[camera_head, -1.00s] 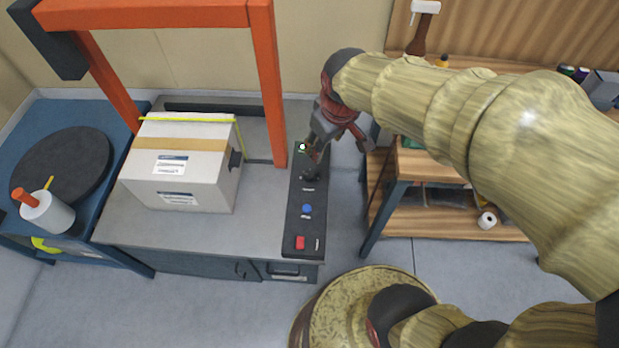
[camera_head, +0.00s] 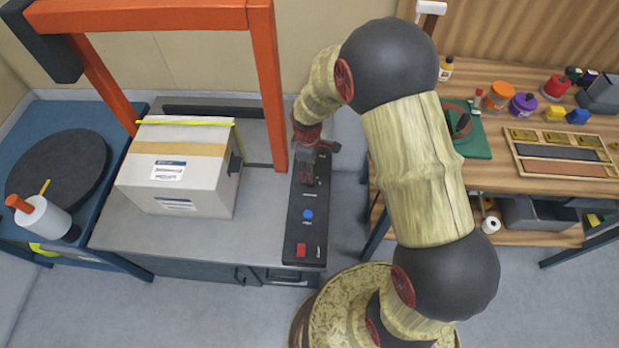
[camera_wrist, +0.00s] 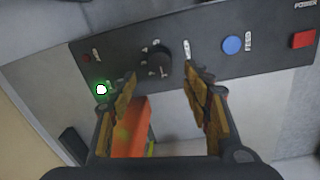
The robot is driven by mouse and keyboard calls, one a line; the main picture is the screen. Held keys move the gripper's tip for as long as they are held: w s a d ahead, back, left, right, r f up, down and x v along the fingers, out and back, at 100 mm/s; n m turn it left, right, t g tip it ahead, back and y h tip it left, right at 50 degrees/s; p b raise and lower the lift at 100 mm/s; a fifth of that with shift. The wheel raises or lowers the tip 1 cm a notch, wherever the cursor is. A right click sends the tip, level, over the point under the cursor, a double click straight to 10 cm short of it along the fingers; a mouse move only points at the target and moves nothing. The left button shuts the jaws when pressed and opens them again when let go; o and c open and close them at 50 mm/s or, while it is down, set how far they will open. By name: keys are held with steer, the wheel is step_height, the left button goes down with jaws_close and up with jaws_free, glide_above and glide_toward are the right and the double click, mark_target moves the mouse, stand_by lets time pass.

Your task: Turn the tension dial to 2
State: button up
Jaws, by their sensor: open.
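The tension dial (camera_wrist: 158,64) is a round black knob on the dark control panel (camera_wrist: 205,50), with small marks around it too blurred to read. In the wrist view it lies ahead of my gripper (camera_wrist: 160,82), between the lines of the two fingers. The fingers are open, one on each side, and hold nothing. I cannot tell whether they touch the dial. In the head view my gripper (camera_head: 310,178) is over the far part of the panel (camera_head: 293,232) and hides the dial.
The panel also has a blue button (camera_wrist: 232,45), a red button (camera_wrist: 303,39) and a lit green lamp (camera_wrist: 101,89). A strapped white box (camera_head: 178,180) and an orange frame post (camera_head: 271,90) stand left of the panel. A wooden workbench (camera_head: 560,180) is at right.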

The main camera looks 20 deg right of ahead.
step_height(320, 180, down, 6)
steer(key=shift+w+d+f+b, duration=0.15)
steer(key=shift+f+b, duration=0.1)
steer(key=shift+b, duration=0.85)
steer(key=c, duration=0.3)
steer(key=c, duration=0.7)
steer(key=shift+c, duration=0.8)
